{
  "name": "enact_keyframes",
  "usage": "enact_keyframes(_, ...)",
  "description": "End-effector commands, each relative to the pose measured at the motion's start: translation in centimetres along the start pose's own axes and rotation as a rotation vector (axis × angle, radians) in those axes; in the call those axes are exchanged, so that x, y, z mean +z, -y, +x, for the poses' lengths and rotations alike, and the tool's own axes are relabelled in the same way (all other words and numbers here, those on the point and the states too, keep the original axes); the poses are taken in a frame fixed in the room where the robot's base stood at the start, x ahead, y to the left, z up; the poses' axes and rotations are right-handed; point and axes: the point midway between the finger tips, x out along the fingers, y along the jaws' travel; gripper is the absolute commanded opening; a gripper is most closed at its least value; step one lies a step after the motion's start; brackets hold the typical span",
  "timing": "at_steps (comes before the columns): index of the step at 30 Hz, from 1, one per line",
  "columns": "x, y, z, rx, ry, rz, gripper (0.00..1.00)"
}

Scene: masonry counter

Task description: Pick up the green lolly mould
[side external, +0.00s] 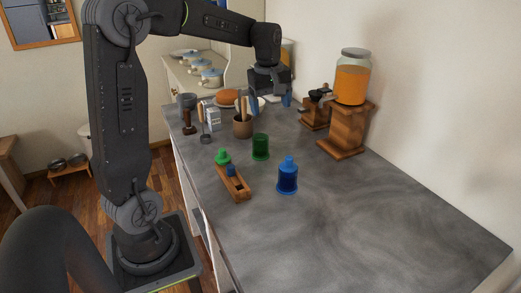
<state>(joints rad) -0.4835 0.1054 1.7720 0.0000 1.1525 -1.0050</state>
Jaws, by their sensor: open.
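A dark green, cup-shaped mould (260,147) stands upright on the grey counter, near its middle. A brighter green knobbed piece (223,156) sits to its left, at the far end of a wooden block; I cannot tell whether it rests on the block or behind it. A blue mould (287,175) with a narrower knobbed top stands upright nearer the camera.
The wooden block (234,186) holds a small blue piece. A utensil pot (242,127) stands behind the dark green mould. A wooden stand (344,130) carries a jar of orange liquid (352,80) at the right. The counter's (390,225) near right is clear.

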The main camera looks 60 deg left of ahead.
Motion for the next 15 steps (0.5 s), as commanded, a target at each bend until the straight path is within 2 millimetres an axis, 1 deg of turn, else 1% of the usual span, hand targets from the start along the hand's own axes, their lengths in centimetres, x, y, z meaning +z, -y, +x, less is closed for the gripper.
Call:
enact_keyframes(1, -2.3, -0.5, 1.2, -0.03, 0.013, -0.11, 0.82)
enact_keyframes(3, -4.6, -0.8, 2.4, -0.059, 0.024, -0.235, 0.82)
enact_keyframes(6, -6.8, -1.0, 3.6, -0.088, 0.034, -0.361, 0.82)
enact_keyframes(10, -8.1, -1.0, 4.6, -0.106, 0.039, -0.436, 0.82)
enact_keyframes(13, -8.1, -0.9, 5.7, -0.111, 0.04, -0.446, 0.82)
enact_keyframes(15, -8.0, -0.7, 7.0, -0.113, 0.041, -0.445, 0.82)
